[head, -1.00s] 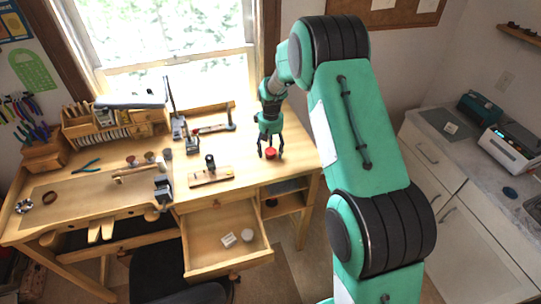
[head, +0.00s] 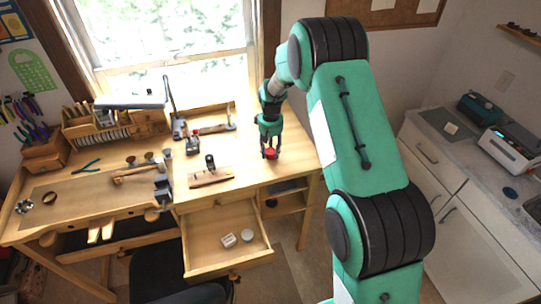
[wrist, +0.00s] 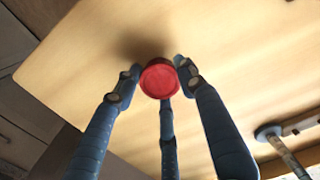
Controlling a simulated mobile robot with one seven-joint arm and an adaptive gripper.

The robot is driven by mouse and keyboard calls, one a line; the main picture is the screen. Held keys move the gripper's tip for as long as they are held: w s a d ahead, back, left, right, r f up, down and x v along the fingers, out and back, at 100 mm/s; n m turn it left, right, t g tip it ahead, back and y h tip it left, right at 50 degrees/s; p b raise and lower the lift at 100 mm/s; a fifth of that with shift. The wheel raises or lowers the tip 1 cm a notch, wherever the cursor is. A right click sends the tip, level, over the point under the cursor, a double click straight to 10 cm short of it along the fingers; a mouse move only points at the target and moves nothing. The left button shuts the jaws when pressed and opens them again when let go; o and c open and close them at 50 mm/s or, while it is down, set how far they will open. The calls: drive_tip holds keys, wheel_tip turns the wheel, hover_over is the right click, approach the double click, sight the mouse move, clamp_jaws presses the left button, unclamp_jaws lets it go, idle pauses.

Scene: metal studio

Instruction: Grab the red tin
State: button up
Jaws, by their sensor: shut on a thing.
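The red tin (head: 270,153) is small and round and is at the right part of the wooden workbench. In the wrist view its red top (wrist: 159,79) faces the camera. My gripper (head: 270,150) points down over the bench with its fingers around the tin. In the wrist view my gripper (wrist: 158,82) has dark blue-grey fingers on the left, right and near sides of the tin, shut on it. Whether the tin touches the bench or is slightly above it I cannot tell. The tin's lower side is hidden.
The workbench (head: 245,175) is bare around the tin. A tool on a wooden base (head: 210,177) stands to the left. An open drawer (head: 205,250) below holds a white box (head: 228,240) and a round white item (head: 247,235). A white counter (head: 450,170) is at right.

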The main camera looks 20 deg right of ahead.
sight(270, 151)
drive_tip(key=shift+r, duration=0.1)
drive_tip(key=shift+r, duration=0.75)
wheel_tip(270, 151, up, 2)
drive_tip(key=shift+r, duration=0.1)
drive_tip(key=s+a+r, duration=0.1)
drive_tip(key=s, duration=1.5)
